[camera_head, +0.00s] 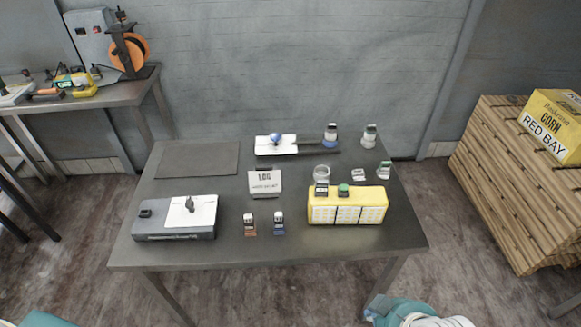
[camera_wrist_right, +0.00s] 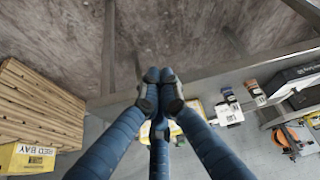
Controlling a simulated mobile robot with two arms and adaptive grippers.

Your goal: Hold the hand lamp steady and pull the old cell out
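The yellow hand lamp (camera_head: 347,208), with white light panels on its front, lies on the right front of the dark table. A small dark-and-grey piece (camera_head: 321,188) stands at its top left, perhaps the old cell; I cannot tell how deep it sits. A green round part (camera_head: 344,189) is beside it. My right gripper (camera_wrist_right: 160,78) shows blue fingers with tips together and nothing visible between them. In the head view it is low at the table's front edge, apart from the lamp.
Two small cells (camera_head: 250,224) (camera_head: 279,223) stand left of the lamp. A log box (camera_head: 265,184), a grey case (camera_head: 174,231) with a white plate, and several small jars share the table (camera_head: 330,253). A dark mat (camera_head: 198,159) lies back left. Wooden crates (camera_head: 505,190) stand right.

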